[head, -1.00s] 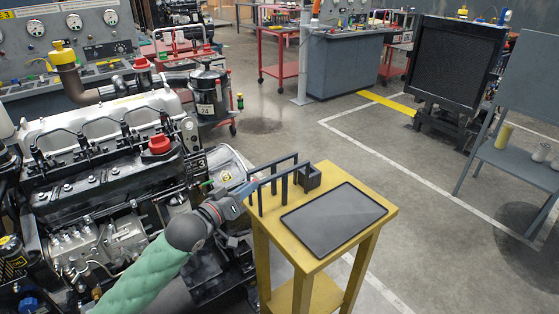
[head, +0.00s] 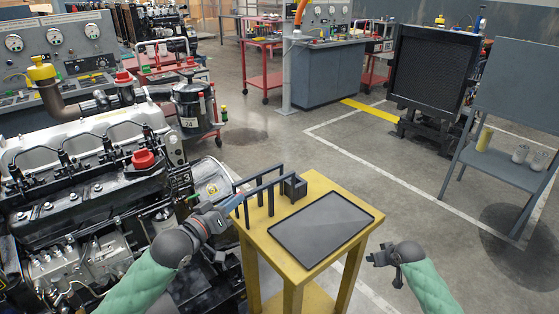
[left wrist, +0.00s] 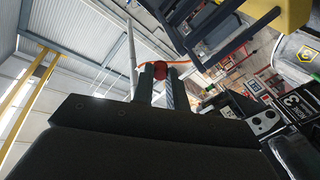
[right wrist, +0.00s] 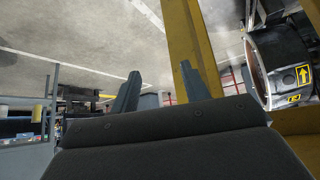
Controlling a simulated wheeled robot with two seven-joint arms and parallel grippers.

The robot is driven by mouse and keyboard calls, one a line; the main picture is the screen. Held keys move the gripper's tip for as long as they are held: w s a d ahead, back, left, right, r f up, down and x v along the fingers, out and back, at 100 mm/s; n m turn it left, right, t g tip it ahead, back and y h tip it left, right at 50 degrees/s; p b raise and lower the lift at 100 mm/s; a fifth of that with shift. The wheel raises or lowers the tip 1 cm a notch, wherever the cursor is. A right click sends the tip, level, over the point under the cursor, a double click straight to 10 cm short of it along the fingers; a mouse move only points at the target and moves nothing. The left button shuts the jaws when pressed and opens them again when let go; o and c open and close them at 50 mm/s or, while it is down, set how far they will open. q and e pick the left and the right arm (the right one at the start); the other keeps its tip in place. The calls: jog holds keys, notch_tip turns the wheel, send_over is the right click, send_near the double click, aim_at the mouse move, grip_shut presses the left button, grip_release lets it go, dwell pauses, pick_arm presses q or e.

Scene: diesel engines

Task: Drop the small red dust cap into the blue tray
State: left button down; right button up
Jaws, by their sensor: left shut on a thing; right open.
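My left gripper (head: 236,203) is at the left edge of a yellow stand, beside dark upright bars. In the left wrist view its fingers (left wrist: 160,88) are shut on a small red cap (left wrist: 160,69) at their tips. The cap cannot be made out in the head view. A flat tray (head: 320,229) with a low rim lies on the stand to the right of the gripper. It looks dark grey to black rather than blue, and empty. My right gripper (head: 384,264) is open and empty, right of the stand. Its spread fingers also show in the right wrist view (right wrist: 160,88).
Dark bars (head: 262,190) and a small open box (head: 293,188) stand on the yellow stand (head: 350,193) behind the tray. A diesel engine (head: 90,190) with a larger red cap (head: 144,159) fills the left. The floor (head: 400,190) right of the stand is clear.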

jog(key=w+d+r+t, duration=0.2)
jog(key=w+d+r, duration=0.5)
jog(key=w+d, duration=0.1)
jog(key=w+a+r+n+t+y, duration=0.15)
jog(key=w+r, duration=0.25)
jog(key=r, duration=0.5)
jog(key=w+r+n+y, duration=0.15)
jog(key=w+r, duration=0.25)
jog(key=r, duration=0.4)
jog(key=w+a+r+n+t+y, duration=0.1)
jog(key=w+r+n, duration=0.25)
jog(key=r, duration=0.55)
jog(key=s+a+r+n+g+y, duration=0.1)
jog(key=s+a+n+g+y, duration=0.3)
jog(key=a, duration=0.7)
jog(key=a+r+n+g+y, duration=0.1)
jog(key=a+r+n+g, duration=0.1)
jog(key=a+n, duration=0.65)
jog(key=s+a+r+n+g, duration=0.2)
jog(key=s+a+n+g, duration=0.2)
jog(key=s+a+n, duration=0.5)
jog(key=s+a+r+n+g, duration=0.3)
jog(key=s+a+n+g, duration=0.15)
jog(key=a, duration=0.75)
jog(key=x, duration=1.1)
jog(key=shift+f+n+t, duration=0.3)
jog(key=shift+f+n, duration=0.05)
jog(key=shift+n, duration=0.1)
